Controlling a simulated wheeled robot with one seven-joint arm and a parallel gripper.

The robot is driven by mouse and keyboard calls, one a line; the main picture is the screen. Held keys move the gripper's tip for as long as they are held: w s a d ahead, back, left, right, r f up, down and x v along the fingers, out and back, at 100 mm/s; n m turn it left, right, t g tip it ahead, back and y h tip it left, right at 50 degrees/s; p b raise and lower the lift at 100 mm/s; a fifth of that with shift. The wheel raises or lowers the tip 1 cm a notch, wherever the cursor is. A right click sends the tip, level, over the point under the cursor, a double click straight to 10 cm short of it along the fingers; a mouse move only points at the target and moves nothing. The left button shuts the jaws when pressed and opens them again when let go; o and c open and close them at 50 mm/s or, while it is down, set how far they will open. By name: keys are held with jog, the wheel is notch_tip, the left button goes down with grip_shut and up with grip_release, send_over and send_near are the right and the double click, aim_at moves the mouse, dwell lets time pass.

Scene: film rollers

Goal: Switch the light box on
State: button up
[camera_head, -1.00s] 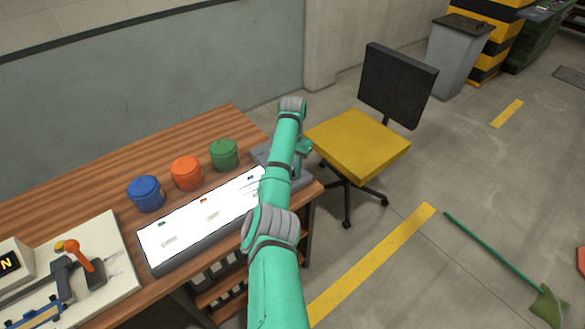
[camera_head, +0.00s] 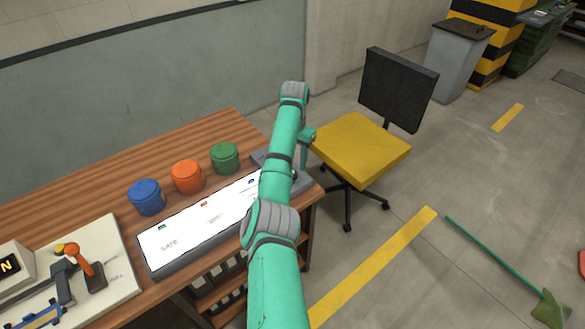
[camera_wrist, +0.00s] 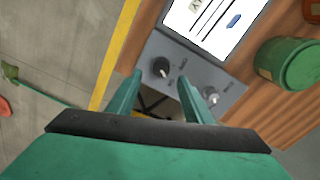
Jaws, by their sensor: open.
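The light box (camera_head: 190,257) lies along the front edge of the wooden table, its long panel bright white with small coloured marks and dark lettering. In the wrist view, part of its white panel (camera_wrist: 205,28) is at the top. Below it, a grey control strip (camera_wrist: 192,72) carries a black round knob (camera_wrist: 161,67) and a small silver switch or knob (camera_wrist: 211,95). My gripper (camera_wrist: 159,76) is open and empty, its fingers on either side of the black knob in the picture, seemingly above it; contact cannot be told. My arm hides part of the box in the head view.
Blue (camera_head: 146,197), orange (camera_head: 187,176) and green (camera_head: 224,157) lidded jars stand behind the box. A white board with an orange-handled device (camera_head: 85,262) is at left. A yellow chair (camera_head: 360,148) stands right of the table, with open floor beyond.

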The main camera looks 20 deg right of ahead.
jog(key=shift+a+r, duration=0.1)
jog(key=shift+r, duration=2.2)
